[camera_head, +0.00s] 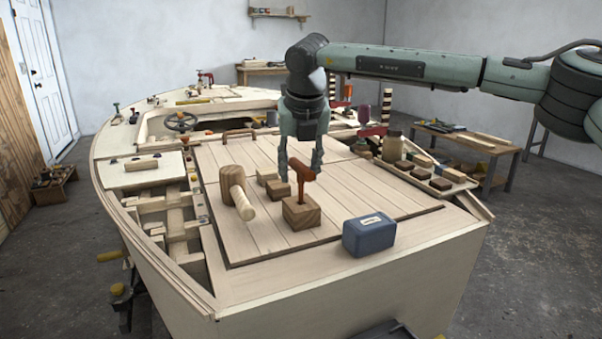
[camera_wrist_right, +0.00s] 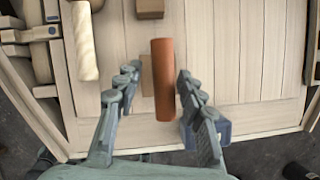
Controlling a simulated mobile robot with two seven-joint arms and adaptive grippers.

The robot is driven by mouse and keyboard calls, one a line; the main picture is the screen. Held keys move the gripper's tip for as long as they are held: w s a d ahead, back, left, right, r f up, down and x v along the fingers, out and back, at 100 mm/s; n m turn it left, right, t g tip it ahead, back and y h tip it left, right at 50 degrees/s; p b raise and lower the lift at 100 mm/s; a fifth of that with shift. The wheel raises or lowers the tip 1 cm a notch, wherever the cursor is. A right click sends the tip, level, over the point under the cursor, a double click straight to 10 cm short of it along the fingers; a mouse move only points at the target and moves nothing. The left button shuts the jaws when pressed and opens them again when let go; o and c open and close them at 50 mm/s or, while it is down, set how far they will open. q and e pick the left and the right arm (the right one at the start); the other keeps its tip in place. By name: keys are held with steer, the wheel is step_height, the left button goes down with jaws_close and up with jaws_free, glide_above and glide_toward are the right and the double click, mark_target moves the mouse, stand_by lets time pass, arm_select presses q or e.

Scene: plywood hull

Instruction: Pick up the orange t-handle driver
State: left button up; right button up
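The orange t-handle driver (camera_head: 302,180) stands upright with its shaft in a wooden block (camera_head: 301,214) on the plank deck. My right gripper (camera_head: 300,172) points straight down over it, with open fingers on either side of the handle. In the right wrist view the orange handle (camera_wrist_right: 163,80) lies lengthwise between the fingers of the gripper (camera_wrist_right: 158,72), with gaps on both sides; the block (camera_wrist_right: 148,76) is partly hidden under it. My left gripper is not in view.
A wooden mallet (camera_head: 236,192) lies left of the block, and a blue box (camera_head: 369,235) sits to its right, near the deck edge. Small wooden blocks (camera_head: 277,188) lie just behind. A tray with jars and blocks (camera_head: 425,172) is at right. The front planks are clear.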

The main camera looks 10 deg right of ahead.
mark_target(300, 185)
steer(key=p+x, duration=0.1)
steer(key=x, duration=0.4)
steer(key=shift+s+d+f, duration=0.1)
steer(key=shift+d+f, duration=0.05)
steer(key=shift+f, duration=0.05)
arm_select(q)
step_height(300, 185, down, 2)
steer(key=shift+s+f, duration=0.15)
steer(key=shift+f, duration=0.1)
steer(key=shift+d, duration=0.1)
arm_select(e)
jaws_close()
steer(key=shift+r, duration=0.1)
